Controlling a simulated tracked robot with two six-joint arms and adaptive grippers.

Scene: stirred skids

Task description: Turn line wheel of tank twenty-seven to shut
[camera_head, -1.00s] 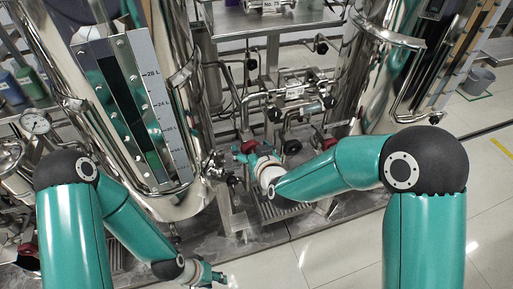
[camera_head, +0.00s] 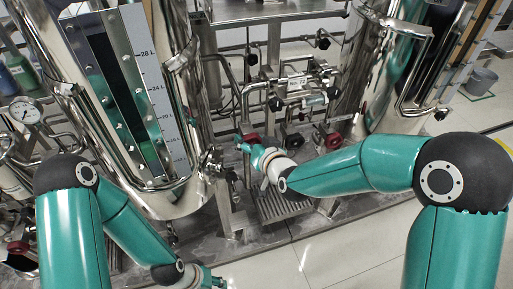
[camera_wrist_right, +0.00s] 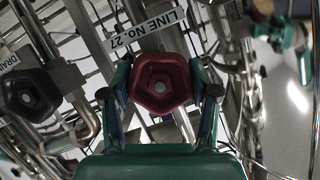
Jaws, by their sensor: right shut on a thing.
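The line wheel is a dark red five-sided handwheel (camera_wrist_right: 161,82) below a white label reading "LINE No. 27" (camera_wrist_right: 146,31) in the right wrist view. My right gripper (camera_wrist_right: 162,88) is shut on it, one finger on each side. In the head view the red wheel (camera_head: 249,138) shows at the tip of my right gripper (camera_head: 254,148), low between the two tanks. The tank at the left (camera_head: 190,60) is shiny steel with a level scale. My left gripper (camera_head: 212,281) is low at the bottom edge, away from the wheel, and its fingers are too small to judge.
A black wheel (camera_wrist_right: 32,95) beside a "DRAIN" label is left of the red wheel in the wrist view. Another red wheel (camera_head: 333,140) and pipework stand to the right. A pressure gauge (camera_head: 25,111) is at the left. Floor tiles in front are clear.

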